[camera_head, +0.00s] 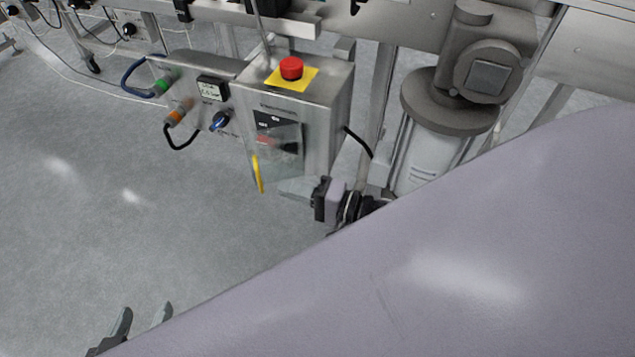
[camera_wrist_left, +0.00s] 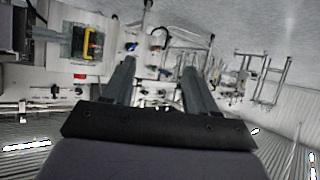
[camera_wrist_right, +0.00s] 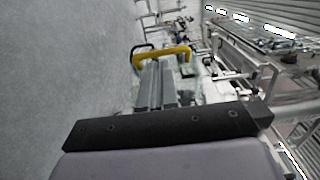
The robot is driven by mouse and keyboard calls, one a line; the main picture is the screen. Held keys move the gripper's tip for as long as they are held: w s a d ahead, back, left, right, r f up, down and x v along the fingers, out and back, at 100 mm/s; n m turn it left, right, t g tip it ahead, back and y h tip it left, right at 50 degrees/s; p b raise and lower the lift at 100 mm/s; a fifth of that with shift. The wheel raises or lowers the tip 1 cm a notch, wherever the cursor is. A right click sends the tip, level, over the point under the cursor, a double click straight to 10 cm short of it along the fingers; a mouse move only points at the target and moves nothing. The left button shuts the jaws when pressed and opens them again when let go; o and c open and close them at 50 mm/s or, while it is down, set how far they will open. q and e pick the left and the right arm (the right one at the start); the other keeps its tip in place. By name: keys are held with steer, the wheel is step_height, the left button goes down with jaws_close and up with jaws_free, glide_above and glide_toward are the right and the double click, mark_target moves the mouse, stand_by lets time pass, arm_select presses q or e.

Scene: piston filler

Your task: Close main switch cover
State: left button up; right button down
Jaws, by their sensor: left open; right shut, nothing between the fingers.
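The main switch cover (camera_head: 284,150) is a clear panel with a yellow handle (camera_head: 257,173) at its lower left. It stands in front of the dark switch panel (camera_head: 277,124) on the steel control box; its exact angle is unclear. The handle also shows in the left wrist view (camera_wrist_left: 89,43) and right wrist view (camera_wrist_right: 163,54). My right gripper (camera_head: 283,186) is shut and empty, its tips close to the cover's lower edge, right of the handle; contact cannot be told. My left gripper (camera_head: 148,312) is open and empty, low at the left, far from the cover.
A red emergency button (camera_head: 291,68) sits on a yellow plate on top of the box. A blue knob (camera_head: 220,120), a gauge (camera_head: 212,88) and cable connectors are to its left. A motor unit (camera_head: 450,100) stands right. The floor at left is clear.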

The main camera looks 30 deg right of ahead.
mark_target(277, 163)
arm_select(q)
steer(key=shift+w+d+r+h+b, duration=0.1)
steer(key=shift+w+d+h+b, duration=0.25)
steer(key=shift+d, duration=0.3)
arm_select(e)
steer(key=x, duration=0.3)
steer(key=shift+w+a, duration=0.15)
steer(key=shift+w, duration=0.05)
steer(key=shift+w, duration=0.1)
